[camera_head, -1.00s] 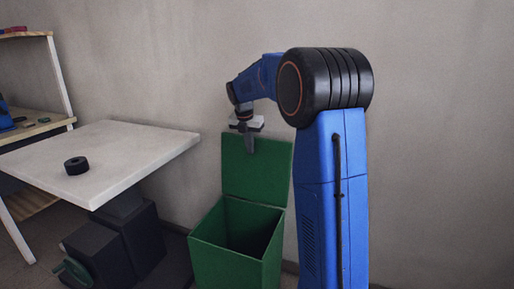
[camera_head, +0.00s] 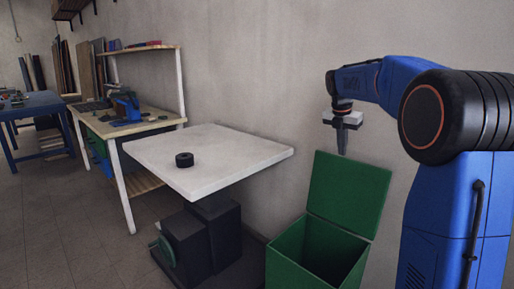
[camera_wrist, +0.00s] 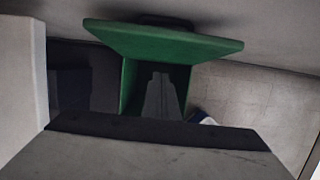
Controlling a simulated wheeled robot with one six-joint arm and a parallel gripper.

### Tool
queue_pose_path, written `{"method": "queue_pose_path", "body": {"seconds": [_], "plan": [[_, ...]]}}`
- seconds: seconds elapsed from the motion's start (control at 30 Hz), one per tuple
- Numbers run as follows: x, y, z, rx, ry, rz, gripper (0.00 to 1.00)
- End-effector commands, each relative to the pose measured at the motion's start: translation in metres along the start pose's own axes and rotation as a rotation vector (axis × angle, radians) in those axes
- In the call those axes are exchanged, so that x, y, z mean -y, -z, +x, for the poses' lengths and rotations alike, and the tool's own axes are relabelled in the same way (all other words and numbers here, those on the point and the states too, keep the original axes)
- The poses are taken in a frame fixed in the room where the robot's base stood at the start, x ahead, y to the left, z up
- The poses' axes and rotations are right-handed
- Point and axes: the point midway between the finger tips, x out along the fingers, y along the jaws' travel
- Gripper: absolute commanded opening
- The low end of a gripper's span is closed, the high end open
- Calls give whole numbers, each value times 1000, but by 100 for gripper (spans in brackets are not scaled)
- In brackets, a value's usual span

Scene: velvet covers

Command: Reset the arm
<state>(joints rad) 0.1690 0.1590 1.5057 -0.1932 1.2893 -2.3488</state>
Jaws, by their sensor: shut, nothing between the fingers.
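My gripper (camera_head: 342,150) hangs pointing down in the head view, above and behind the open green bin as seen in the picture. Its fingers are together and nothing shows between them. My blue arm stands at the right of the head view, bent over toward the left. In the wrist view the dark closed fingers (camera_wrist: 161,90) show against the dark inside of the green bin (camera_wrist: 130,90).
The green bin (camera_head: 290,265) stands on the floor with its lid (camera_head: 348,195) raised. A white-topped table (camera_head: 230,160) left of it bears a black ring (camera_head: 184,160). A wooden workbench (camera_head: 140,128) and a blue table (camera_head: 35,105) stand farther left. A wall is behind.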

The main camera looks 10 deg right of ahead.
Motion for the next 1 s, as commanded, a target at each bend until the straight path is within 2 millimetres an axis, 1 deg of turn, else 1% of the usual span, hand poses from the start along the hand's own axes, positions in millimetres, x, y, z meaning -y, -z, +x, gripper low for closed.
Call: {"method": "queue_pose_path", "body": {"seconds": [0.07,0.17,0.3,0.37,0.5,0.77,1.0], "plan": [[5,9,-6,2,-9,41,0],[16,30,-15,2,-25,145,0],[36,70,-28,-5,-58,351,0],[46,88,-33,-10,-71,443,0],[69,129,-39,-28,-102,656,0],[115,206,-40,-81,-150,1052,0],[159,275,-27,-153,-181,1419,0]]}}
